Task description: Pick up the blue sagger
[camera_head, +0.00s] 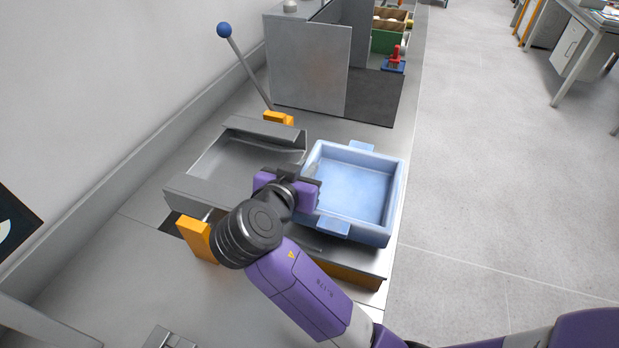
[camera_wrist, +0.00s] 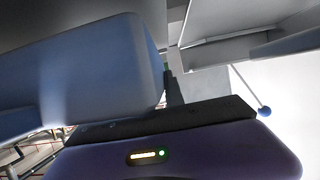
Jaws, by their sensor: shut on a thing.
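The blue sagger (camera_head: 355,187) is a light blue, square, open-topped tray with a tab handle on its far side and one on its near side. It looks empty. In the head view it stands right of the grey metal tray. My gripper (camera_head: 312,192) is at the sagger's left wall and is shut on it; my wrist hides the fingertips. In the wrist view the sagger's blue wall (camera_wrist: 90,75) fills the left, close to the gripper body. I cannot tell whether the sagger is lifted clear of the surface below.
The grey metal tray (camera_head: 222,165) lies just left, with orange blocks (camera_head: 197,240) at its corners. A lever with a blue knob (camera_head: 224,30) rises behind it. A grey metal box (camera_head: 308,68) and a red-handled device (camera_head: 395,60) stand farther back. Open floor lies to the right.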

